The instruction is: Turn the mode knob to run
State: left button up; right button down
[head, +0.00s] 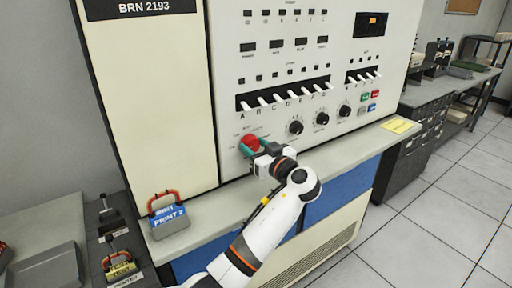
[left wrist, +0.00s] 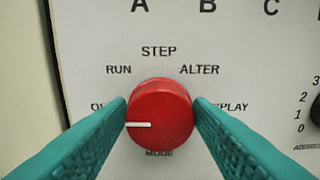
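The red mode knob (left wrist: 160,114) is on the white panel, and it also shows in the head view (head: 250,142). Its white pointer line points left, toward the partly hidden label beginning "O". The labels RUN, STEP and ALTER stand above it, with MODE below and a partly hidden "...PLAY" at right. My left gripper (head: 250,147) is at the knob. Its teal fingers (left wrist: 160,122) stand on both sides of the knob, close to or touching its sides; whether they grip it I cannot tell. My right gripper is not in view.
A row of white lettered switches (head: 285,95) sits above the knob. Several black dials (head: 321,118) are to its right. A grey ledge (head: 335,146) runs below the panel. A PRINT 2 block with a red handle (head: 168,218) stands on the ledge at left.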

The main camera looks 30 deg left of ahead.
pick_arm(q)
jog(key=c, duration=0.4)
jog(key=shift+o, duration=0.2)
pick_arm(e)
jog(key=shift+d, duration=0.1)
pick_arm(q)
jog(key=shift+m, duration=0.3)
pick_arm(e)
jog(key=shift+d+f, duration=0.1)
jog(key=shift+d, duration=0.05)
pick_arm(q)
jog(key=m, duration=0.2)
jog(key=shift+w+m, duration=0.1)
jog(key=shift+m, duration=0.2)
jog(key=m, duration=0.3)
jog(key=shift+m, duration=1.3)
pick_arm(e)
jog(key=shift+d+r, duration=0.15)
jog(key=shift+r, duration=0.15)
pick_arm(q)
jog(key=shift+w, duration=0.1)
jog(key=shift+d, duration=0.1)
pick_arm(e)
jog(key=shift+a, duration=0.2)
